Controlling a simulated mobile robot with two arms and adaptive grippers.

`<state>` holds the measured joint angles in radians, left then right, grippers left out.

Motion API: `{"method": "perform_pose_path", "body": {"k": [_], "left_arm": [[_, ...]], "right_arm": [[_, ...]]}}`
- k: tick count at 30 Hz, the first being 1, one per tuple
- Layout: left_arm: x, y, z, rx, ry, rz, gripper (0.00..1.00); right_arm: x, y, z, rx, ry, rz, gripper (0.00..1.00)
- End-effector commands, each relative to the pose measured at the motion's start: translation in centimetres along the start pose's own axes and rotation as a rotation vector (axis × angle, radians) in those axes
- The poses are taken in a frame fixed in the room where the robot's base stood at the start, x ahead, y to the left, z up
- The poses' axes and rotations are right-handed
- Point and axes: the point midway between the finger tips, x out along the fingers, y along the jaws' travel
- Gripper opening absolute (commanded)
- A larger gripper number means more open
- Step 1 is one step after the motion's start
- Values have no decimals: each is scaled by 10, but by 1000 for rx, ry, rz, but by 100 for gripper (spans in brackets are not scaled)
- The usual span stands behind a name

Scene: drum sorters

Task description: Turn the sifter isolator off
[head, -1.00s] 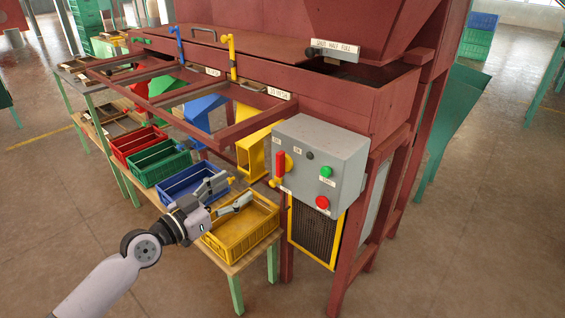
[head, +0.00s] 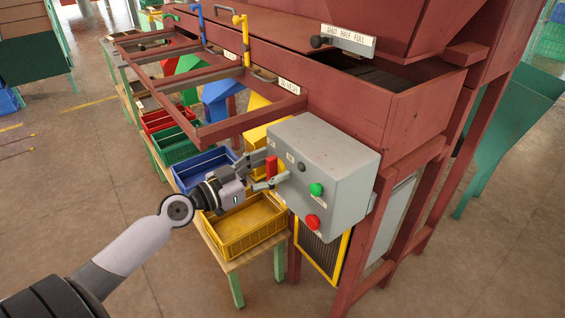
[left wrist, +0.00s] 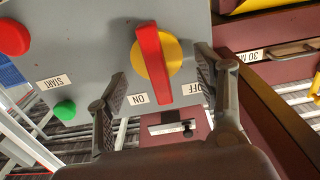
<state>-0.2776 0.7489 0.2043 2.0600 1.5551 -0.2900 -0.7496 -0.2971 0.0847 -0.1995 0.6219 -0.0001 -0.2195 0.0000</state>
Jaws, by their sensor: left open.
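The sifter isolator is a red handle (left wrist: 150,50) on a yellow disc (left wrist: 174,62), set on a grey control box (head: 335,165). In the head view the red handle (head: 271,167) is partly hidden by my gripper. My left gripper (head: 269,168) is open in front of the box, and in the left wrist view its fingers (left wrist: 160,68) stand either side of the handle. I cannot tell whether they touch it. My right gripper is not in view.
A green START button (head: 316,189) and a red button (head: 312,222) sit on the same box, beside the isolator. A yellow crate (head: 245,228) and a blue crate (head: 200,168) stand below my left arm. The red sorter frame (head: 375,100) rises behind the box.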

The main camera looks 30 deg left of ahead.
Motion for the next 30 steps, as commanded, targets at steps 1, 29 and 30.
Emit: {"method": "perform_pose_path", "body": {"k": [1,29,30], "left_arm": [[0,0,0,0,0,0,62],[0,0,0,0,0,0,18],[0,0,0,0,0,0,16]], "right_arm": [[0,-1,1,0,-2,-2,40],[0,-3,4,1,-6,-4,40],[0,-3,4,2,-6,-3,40]]}}
